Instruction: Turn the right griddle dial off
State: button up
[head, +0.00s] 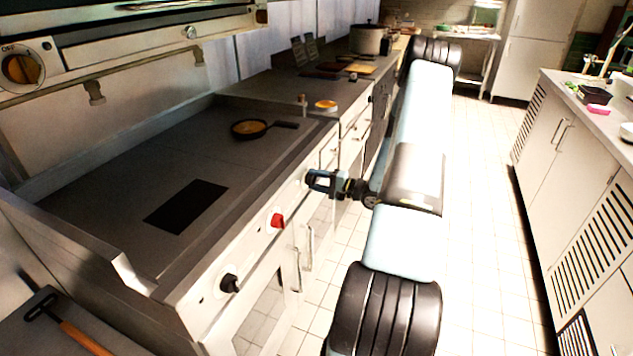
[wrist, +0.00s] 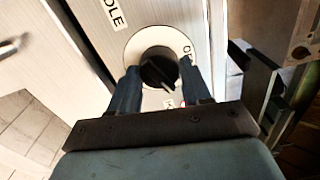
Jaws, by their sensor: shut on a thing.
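The right griddle dial (wrist: 158,68) is a black knob on a round pale plate in the wrist view. Its raised grip bar slants toward the lower right. Lettering shows around it, partly hidden by my fingers. My gripper (wrist: 160,85) is shut on this dial, with one dark finger on each side. In the head view my gripper (head: 312,179) is at the far end of the griddle's front panel and hides most of the dial there. The griddle (head: 110,190) has a dark flat top.
A red knob (head: 277,220) and another black dial (head: 230,283) sit nearer on the same panel. A small pan (head: 250,128) stands on the griddle. Door handles (head: 297,268) project below the panel. The tiled aisle (head: 480,200) to the right is clear.

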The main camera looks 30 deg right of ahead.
jog(key=n, duration=1.3)
jog(key=shift+s, duration=0.15)
jog(key=shift+n, duration=0.3)
jog(key=o, duration=1.1)
jog(key=shift+c, duration=0.2)
jog(key=v, duration=1.3)
jog(key=shift+s+d, duration=0.15)
jog(key=shift+s, duration=0.05)
